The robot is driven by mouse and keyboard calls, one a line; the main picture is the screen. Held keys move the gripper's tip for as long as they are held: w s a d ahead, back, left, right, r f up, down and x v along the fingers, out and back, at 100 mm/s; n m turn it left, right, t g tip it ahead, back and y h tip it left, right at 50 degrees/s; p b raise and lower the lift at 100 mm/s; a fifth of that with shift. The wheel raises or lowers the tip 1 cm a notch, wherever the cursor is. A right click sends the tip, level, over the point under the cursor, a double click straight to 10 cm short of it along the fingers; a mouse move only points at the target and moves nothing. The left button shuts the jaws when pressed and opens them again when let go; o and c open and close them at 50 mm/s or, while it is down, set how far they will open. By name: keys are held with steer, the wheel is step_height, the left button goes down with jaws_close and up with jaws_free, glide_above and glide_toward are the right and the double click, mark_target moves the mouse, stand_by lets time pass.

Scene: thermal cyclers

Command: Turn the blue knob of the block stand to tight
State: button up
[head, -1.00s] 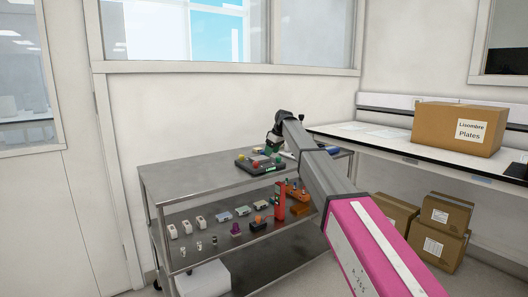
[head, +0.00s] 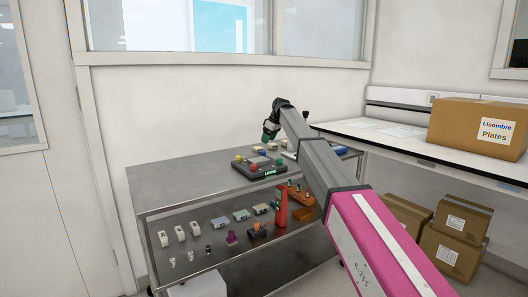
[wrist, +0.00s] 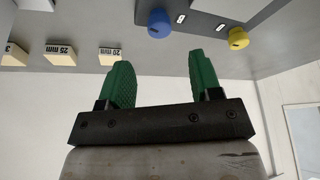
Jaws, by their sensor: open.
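The block stand (head: 262,173) is a dark flat unit with coloured knobs on top of the steel cart. A small green label on its front edge is too small to read surely. The blue knob (wrist: 158,23) shows in the wrist view at the top, on the stand's grey panel. A yellow knob (wrist: 238,38) is to its right. My gripper (wrist: 160,78) has green fingers, open and empty. The blue knob lies beyond the gap between the fingertips, apart from them. In the head view my gripper (head: 268,135) hangs above and behind the stand; I cannot pick out the blue knob there.
Yellow blocks marked 25 mm (wrist: 60,54) and 20 mm (wrist: 110,56) lie beside the stand. The cart top (head: 180,185) is clear at left. Small items fill its lower shelf (head: 200,262). A bench with a cardboard box (head: 460,128) stands at right.

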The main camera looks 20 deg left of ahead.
mark_target(263, 154)
steer(key=x, duration=0.7)
steer(key=shift+a+f, duration=0.2)
steer(key=shift+f, duration=0.15)
steer(key=c, duration=0.9)
